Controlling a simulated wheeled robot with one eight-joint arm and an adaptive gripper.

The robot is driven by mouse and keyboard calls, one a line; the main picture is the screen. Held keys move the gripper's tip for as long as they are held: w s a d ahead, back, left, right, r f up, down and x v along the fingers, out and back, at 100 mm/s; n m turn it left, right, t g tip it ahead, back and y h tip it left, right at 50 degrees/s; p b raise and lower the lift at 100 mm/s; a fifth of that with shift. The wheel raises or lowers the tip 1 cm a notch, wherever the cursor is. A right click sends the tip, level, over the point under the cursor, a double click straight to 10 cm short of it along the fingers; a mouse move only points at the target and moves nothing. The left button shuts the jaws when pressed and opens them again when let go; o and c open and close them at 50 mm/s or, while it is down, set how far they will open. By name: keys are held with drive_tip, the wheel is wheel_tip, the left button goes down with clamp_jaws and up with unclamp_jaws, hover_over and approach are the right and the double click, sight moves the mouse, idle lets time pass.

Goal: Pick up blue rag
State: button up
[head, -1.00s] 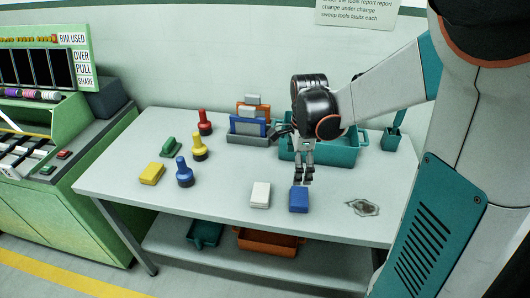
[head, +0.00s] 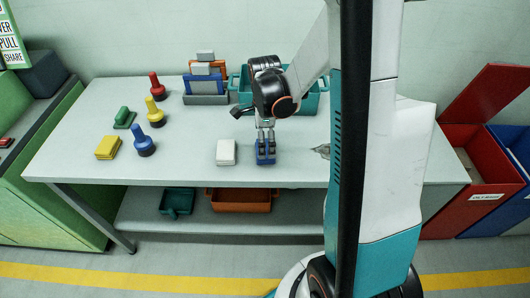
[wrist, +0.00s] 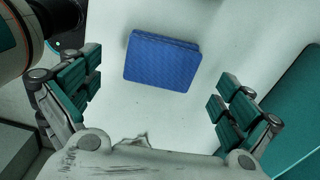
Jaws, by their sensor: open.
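The blue rag (head: 264,158) is a folded, flat block lying on the light table near its front edge. In the wrist view the blue rag (wrist: 162,62) shows whole, with a woven texture, ahead of and between the fingers. My gripper (head: 265,148) points down over the rag in the head view and partly hides it. In the wrist view my gripper (wrist: 157,95) is open, its teal-padded fingers wide apart with nothing between the pads. Whether the fingertips touch the table cannot be told.
A white folded rag (head: 226,152) lies just left of the blue one, and a yellow one (head: 108,147) farther left. Several coloured stamp-like handles, a grey rack (head: 206,99) and a teal bin (head: 312,103) stand behind. A grey crumpled piece (head: 322,151) lies right.

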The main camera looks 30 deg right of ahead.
wheel_tip(320, 180, down, 4)
drive_tip(key=shift+w+d+f+b, duration=0.1)
drive_tip(key=shift+f+b, duration=0.1)
drive_tip(key=shift+b, duration=0.65)
drive_tip(key=shift+r, duration=0.1)
drive_tip(key=c, duration=1.1)
drive_tip(key=shift+c, duration=0.2)
drive_tip(key=shift+r, duration=0.1)
wheel_tip(320, 180, up, 20)
drive_tip(key=p, duration=0.6)
drive_tip(key=shift+p, duration=0.3)
